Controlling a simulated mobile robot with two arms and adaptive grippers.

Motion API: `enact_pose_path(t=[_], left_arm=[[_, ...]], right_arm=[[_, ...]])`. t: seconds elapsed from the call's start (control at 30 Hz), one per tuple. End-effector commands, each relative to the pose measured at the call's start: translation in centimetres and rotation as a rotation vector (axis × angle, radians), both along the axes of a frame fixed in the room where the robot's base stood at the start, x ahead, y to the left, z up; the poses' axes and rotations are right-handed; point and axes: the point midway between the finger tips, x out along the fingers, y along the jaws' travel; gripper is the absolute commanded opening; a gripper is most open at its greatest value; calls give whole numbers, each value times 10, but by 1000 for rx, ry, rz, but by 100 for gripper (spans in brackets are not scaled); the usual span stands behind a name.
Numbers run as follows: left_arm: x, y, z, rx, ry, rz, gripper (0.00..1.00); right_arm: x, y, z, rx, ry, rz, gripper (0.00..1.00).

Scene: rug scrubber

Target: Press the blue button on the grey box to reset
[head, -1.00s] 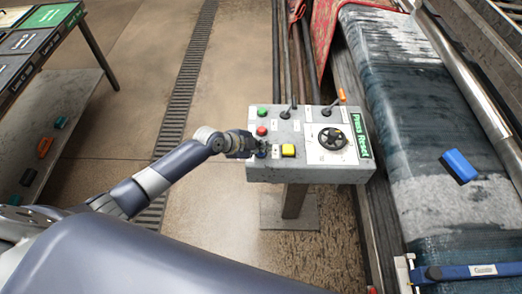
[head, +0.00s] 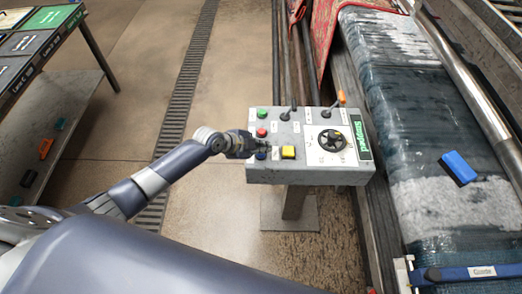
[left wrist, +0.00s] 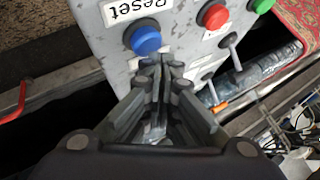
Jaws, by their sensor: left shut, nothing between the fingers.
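The grey box (head: 310,173) stands on a post and shows a green display (head: 361,138) that reads "Stopped". The blue button (head: 261,155) is at the box's front left corner. It also shows in the left wrist view (left wrist: 146,40), beside a "Reset" label (left wrist: 130,9). My left gripper (head: 250,146) is shut and empty just above and to the left of the blue button. In the left wrist view its closed fingertips (left wrist: 160,62) are close below the button; I cannot tell whether they touch it. My right gripper is not in view.
The box also carries a red button (head: 261,132), a green button (head: 262,113), a yellow button (head: 288,152), levers and a black dial (head: 332,140). A wet rug (head: 400,130) and a blue brush (head: 459,167) lie on the right.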

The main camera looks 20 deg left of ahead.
Motion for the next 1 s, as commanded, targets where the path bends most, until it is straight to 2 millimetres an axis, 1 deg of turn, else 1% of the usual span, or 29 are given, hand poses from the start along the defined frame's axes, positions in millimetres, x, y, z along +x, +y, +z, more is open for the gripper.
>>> enact_pose_path(t=[0.07,0.47,0.57,0.9,1.0], left_arm=[[0,0,6,1,0,-1,0],[1,0,8,1,-1,0,0],[1,0,16,1,-3,0,0],[1,1,51,1,-3,0,0],[1,0,57,1,-1,0,0]], right_arm=[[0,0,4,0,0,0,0],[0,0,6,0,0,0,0],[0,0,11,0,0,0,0],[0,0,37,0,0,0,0],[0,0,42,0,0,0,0]])
